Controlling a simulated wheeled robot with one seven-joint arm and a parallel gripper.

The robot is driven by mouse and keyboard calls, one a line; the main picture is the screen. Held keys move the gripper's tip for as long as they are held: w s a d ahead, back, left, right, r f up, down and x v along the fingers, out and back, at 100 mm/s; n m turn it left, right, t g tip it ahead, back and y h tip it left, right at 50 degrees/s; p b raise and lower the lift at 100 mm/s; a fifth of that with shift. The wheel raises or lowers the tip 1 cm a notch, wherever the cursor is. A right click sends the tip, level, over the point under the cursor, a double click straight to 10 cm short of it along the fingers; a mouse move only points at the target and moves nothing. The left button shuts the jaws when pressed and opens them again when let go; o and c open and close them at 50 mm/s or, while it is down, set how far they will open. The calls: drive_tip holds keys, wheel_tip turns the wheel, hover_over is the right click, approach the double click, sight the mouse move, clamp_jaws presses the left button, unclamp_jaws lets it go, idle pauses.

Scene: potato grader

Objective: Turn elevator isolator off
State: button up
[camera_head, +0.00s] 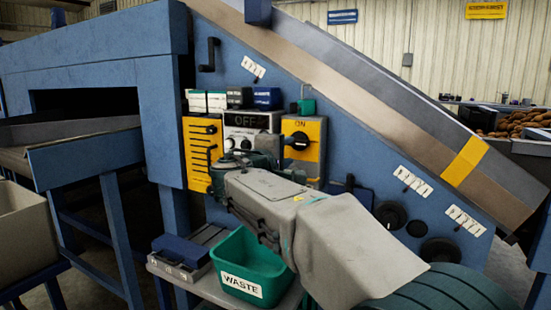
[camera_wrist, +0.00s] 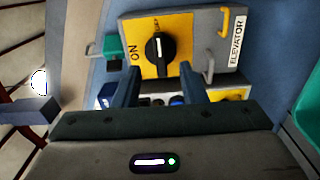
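The elevator isolator is a yellow-faced grey box with a black rotary knob (camera_head: 298,141) and the word ON above it. In the wrist view, turned sideways, the isolator knob (camera_wrist: 158,48) stands between ON at left and a grey side labelled ELEVATOR (camera_wrist: 237,40). Its handle lies upright in that view and roughly level in the head view. My gripper (camera_wrist: 160,82) is open, its two dark fingers apart and empty, with the knob beyond the gap. In the head view my gripper (camera_head: 232,165) is in front of the control panels, left of and below the knob; its fingertips are unclear.
A panel marked OFF (camera_head: 245,122) and a slotted yellow panel (camera_head: 202,153) sit left of the isolator. A small green block (camera_head: 306,106) is at its top. A green WASTE bin (camera_head: 235,268) stands below my arm.

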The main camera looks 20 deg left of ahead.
drive_tip(key=s, duration=0.5)
drive_tip(key=shift+s+a, duration=0.25)
drive_tip(key=shift+s, duration=0.05)
drive_tip(key=s+d+m+g+h+p, duration=0.1)
drive_tip(key=d+m+g+h+p, duration=0.5)
drive_tip(key=d+p, duration=1.5)
drive_tip(key=s+d+m+g+y+p, duration=0.7)
drive_tip(key=s+d+m+g+p, duration=0.2)
drive_tip(key=s+d, duration=1)
drive_tip(key=s+m+p, duration=0.1)
drive_tip(key=s+m, duration=0.1)
drive_tip(key=shift+s+r, duration=0.25)
drive_tip(key=shift+s, duration=0.15)
